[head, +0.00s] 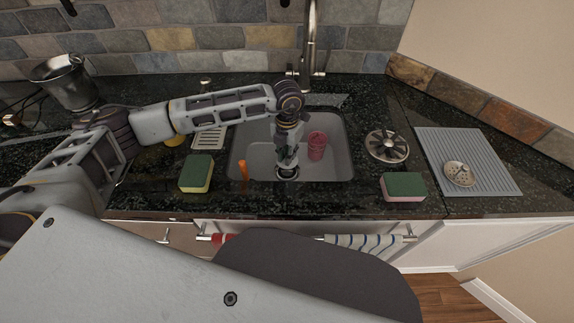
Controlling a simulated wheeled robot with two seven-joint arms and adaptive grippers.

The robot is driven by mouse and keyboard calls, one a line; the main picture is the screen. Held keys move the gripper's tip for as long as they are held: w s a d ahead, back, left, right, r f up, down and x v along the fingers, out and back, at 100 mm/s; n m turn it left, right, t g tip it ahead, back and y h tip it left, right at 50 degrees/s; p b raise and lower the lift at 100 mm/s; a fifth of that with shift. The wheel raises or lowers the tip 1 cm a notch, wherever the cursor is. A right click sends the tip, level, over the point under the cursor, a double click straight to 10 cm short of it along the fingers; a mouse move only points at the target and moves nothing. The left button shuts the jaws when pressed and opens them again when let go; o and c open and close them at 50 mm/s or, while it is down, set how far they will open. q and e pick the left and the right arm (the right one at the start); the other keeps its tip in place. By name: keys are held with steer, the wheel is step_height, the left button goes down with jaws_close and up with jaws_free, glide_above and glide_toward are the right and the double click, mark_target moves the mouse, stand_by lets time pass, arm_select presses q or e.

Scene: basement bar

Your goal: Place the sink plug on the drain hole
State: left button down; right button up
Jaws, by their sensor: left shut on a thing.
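My left gripper (287,163) reaches down into the grey sink basin (240,165), near its front wall. It is shut on the sink plug (287,173), a small dark and silver round piece at the fingertips, mostly covered by the fingers. The plug is at the spot of the drain; the drain hole itself is hidden under the gripper and plug. I cannot tell whether the plug touches the drain or is just above it. My right gripper is not in view.
The faucet (309,50) rises behind. Sponges (197,173) (404,187) flank the sink.

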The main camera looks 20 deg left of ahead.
mark_target(287, 171)
arm_select(q)
steer(key=shift+f, duration=0.45)
steer(key=shift+f, duration=0.1)
steer(key=shift+f, duration=2.4)
steer(key=shift+f, duration=0.1)
steer(key=c, duration=1.4)
jaws_free()
steer(key=shift+c, duration=0.2)
step_height(287, 171, up, 12)
steer(key=shift+r, duration=0.15)
